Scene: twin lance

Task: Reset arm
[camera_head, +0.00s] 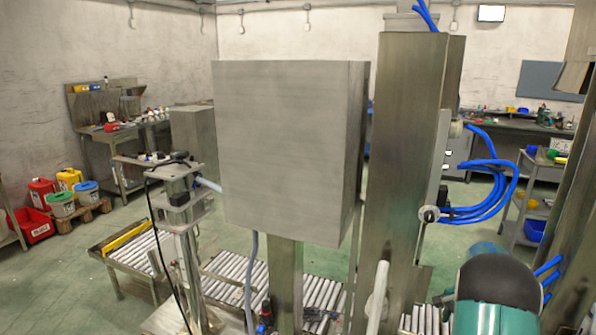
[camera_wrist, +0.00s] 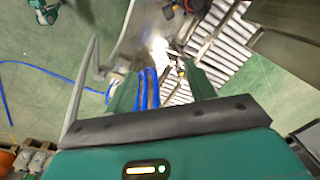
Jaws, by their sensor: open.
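My gripper (camera_wrist: 160,72) shows in the wrist view, with its two green fingers spread apart. It is open and nothing sits between the fingers. Beyond them, blue hoses (camera_wrist: 148,88) and a roller conveyor (camera_wrist: 212,50) show farther off. In the head view, a teal and black part of my arm (camera_head: 497,295) shows at the lower right. The fingers cannot be made out in that view.
A large grey metal box (camera_head: 285,150) stands in front, with a tall steel column (camera_head: 398,170) at its right. Blue hoses (camera_head: 490,180) loop beside the column. Roller conveyors (camera_head: 232,272) lie below. Green floor (camera_head: 95,235) is open at left.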

